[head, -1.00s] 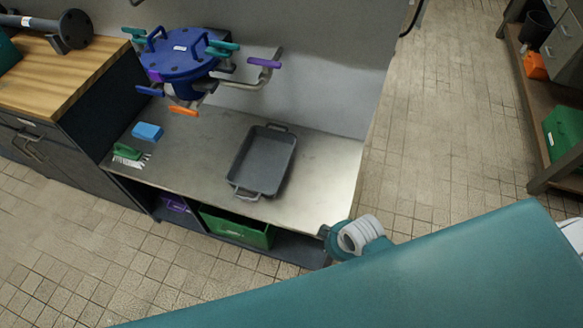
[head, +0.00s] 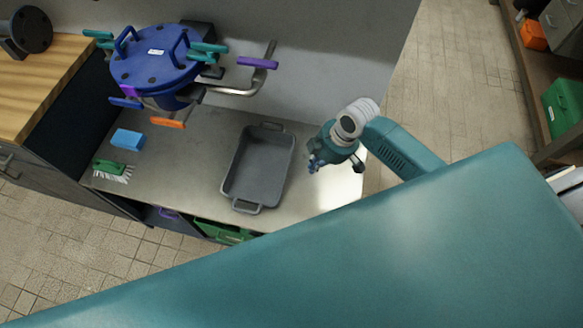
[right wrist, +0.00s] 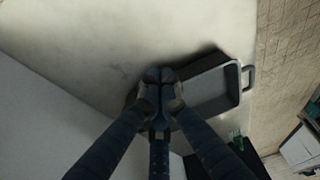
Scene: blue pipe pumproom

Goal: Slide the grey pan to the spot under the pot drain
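The grey pan (head: 258,168) lies on the metal counter right of the blue pot, with a handle at its far and near ends. The blue lidded pot (head: 150,65) stands at the back left. An orange-handled valve (head: 168,123) shows low at its front; the drain outlet itself is hard to make out. My right gripper (head: 314,163) is over the counter, just right of the pan and apart from it in the head view. In the right wrist view its fingers (right wrist: 160,75) are together and empty, with part of the pan (right wrist: 208,92) beside them. My left gripper is out of view.
A blue sponge (head: 127,139) and a green brush (head: 112,170) lie on the counter's left. A pipe with a purple handle (head: 257,62) sticks out right of the pot. A wall backs the metal counter (head: 210,130). A green crate (head: 222,231) sits below.

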